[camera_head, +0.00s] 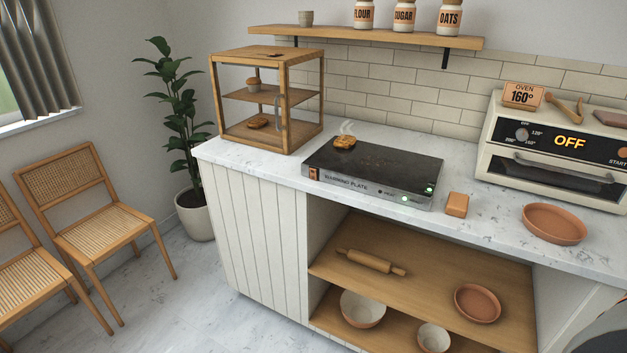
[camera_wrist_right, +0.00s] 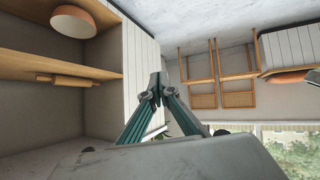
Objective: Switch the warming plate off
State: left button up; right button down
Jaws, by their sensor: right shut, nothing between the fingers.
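The warming plate (camera_head: 385,165) stands on the marble counter in the head view. It has a flat black top and a steel front with the words "WARMING PLATE". Green lights glow at its front right corner, and a small orange part sits at the left end of its front. A browned pastry (camera_head: 345,142) with steam above it sits on the far left of the plate. My right gripper (camera_wrist_right: 157,88) shows only in the right wrist view, its fingers together and empty, away from the plate. My left gripper is in neither view.
A wooden display case (camera_head: 268,97) stands left of the plate. An orange block (camera_head: 457,205), a terracotta dish (camera_head: 554,224) and an oven (camera_head: 550,150) reading "OFF" are to its right. Open shelves (camera_head: 425,270) below hold a rolling pin (camera_head: 371,262) and bowls.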

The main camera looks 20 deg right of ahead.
jog(key=w+d+r+n+t+h+p, duration=0.1)
jog(key=w+d+r+n+t, duration=0.15)
jog(key=w+r, duration=0.55)
jog(key=w+d+r+n+t+h+p, duration=0.15)
jog(key=w+r+n, duration=0.3)
jog(key=w, duration=0.85)
jog(key=w+d+r+n+t+h, duration=0.1)
jog(key=w+d+r+n+t, duration=0.2)
jog(key=w+r, duration=1)
notch_tip(320, 180, up, 4)
jog(key=n+t, duration=0.1)
jog(key=n, duration=0.2)
jog(key=shift+w+n+t+h, duration=0.3)
jog(key=shift+h, duration=0.05)
jog(key=shift+a+r, duration=0.1)
jog(key=shift+r, duration=0.05)
